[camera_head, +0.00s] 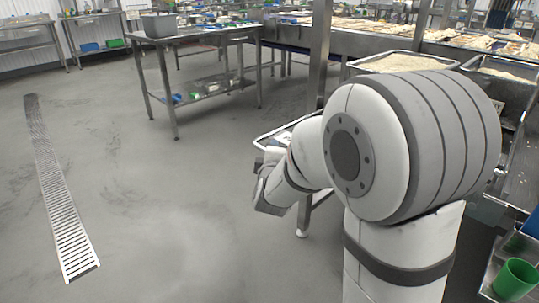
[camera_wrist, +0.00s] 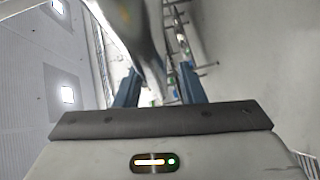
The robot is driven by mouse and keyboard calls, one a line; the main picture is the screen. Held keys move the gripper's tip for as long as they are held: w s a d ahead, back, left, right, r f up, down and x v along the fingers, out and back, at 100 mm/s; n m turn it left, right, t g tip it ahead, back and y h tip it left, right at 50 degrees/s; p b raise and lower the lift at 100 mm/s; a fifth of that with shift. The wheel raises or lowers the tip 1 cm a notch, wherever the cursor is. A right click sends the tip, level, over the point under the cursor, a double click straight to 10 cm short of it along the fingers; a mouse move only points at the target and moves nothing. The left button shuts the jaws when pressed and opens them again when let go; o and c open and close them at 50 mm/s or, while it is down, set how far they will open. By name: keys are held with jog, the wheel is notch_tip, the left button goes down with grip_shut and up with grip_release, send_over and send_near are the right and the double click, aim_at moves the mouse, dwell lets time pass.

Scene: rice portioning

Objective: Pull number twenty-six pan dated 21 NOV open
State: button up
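No label reading twenty-six or 21 NOV can be made out in either view. In the head view, a metal pan of rice (camera_head: 402,63) lies behind my arm, and a second rice pan (camera_head: 508,68) is at its right. Each is partly hidden by my arm. My gripper (camera_wrist: 160,72) shows two blue fingers standing apart in the wrist view, with nothing clearly held between them. A blurred grey shape rises behind the fingers; I cannot tell what it is. In the head view the gripper end hangs left of my arm, over the floor, and its fingers cannot be made out.
A pale-rimmed tray (camera_head: 288,133) shows partly behind my wrist. A steel post (camera_head: 319,50) stands behind it. A steel table (camera_head: 200,38) with a lower shelf stands at back left. A green cup (camera_head: 515,279) sits at lower right. Open floor (camera_head: 170,220) with a drain grate (camera_head: 58,190) lies left.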

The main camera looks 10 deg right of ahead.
jog(key=shift+a, duration=0.1)
jog(key=shift+s+r, duration=0.15)
jog(key=shift+s, duration=0.2)
jog(key=f+p+v, duration=0.1)
jog(key=p+v, duration=0.1)
jog(key=v, duration=0.5)
jog(key=shift+r, duration=0.45)
